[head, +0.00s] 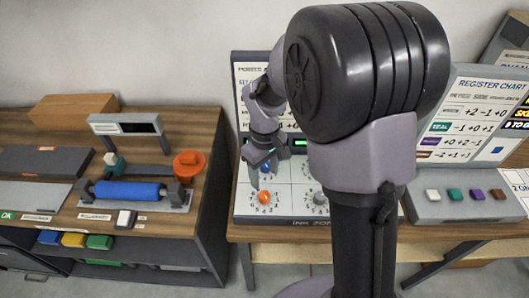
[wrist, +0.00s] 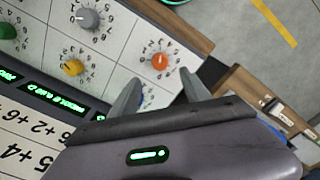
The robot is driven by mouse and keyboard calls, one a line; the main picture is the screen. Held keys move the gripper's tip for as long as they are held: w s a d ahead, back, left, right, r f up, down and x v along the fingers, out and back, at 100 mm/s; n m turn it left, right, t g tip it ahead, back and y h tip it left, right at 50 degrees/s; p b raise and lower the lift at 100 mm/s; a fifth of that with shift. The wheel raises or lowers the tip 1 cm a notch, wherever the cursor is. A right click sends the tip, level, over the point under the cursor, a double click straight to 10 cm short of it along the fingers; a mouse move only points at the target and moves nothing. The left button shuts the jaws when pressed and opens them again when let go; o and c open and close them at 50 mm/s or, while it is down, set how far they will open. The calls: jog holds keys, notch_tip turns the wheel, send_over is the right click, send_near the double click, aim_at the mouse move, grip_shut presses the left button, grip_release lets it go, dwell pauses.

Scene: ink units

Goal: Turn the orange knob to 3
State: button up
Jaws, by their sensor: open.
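The orange knob (head: 264,197) sits on the white front-left part of the control panel (head: 244,210), with a ring of small marks around it. In the wrist view the orange knob (wrist: 160,61) shows in its dial, just beyond my fingertips. Its pointer direction and the numbers are too small to read surely. My gripper (head: 264,174) is above and just behind the knob, pointing down, apart from it. In the wrist view my gripper (wrist: 160,78) has its two fingers spread and nothing between them.
A grey knob (wrist: 88,18), a yellow knob (wrist: 73,67) and a green knob (wrist: 7,30) share the panel. A register chart console (head: 445,207) stands to the right. A blue roller (head: 127,191) is on the left bench. A floor gap separates the benches.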

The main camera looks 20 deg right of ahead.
notch_tip(320, 180, up, 7)
jog(key=p, duration=0.1)
jog(key=shift+r+p, duration=0.15)
jog(key=shift+p, duration=0.2)
jog(key=s+a+r+m+t+b, duration=0.1)
jog(key=s+m+t+b, duration=0.1)
jog(key=s, duration=0.4)
jog(key=s+a+r+m+t+y+b, duration=0.1)
jog(key=s+m+t+b, duration=0.1)
jog(key=s, duration=0.4)
jog(key=s+a+r+m+t+y+b, duration=0.1)
jog(key=s+a+r+m+b, duration=0.1)
jog(key=s+m+b, duration=0.2)
jog(key=s+m, duration=0.1)
jog(key=s, duration=0.2)
jog(key=shift+m+t, duration=0.4)
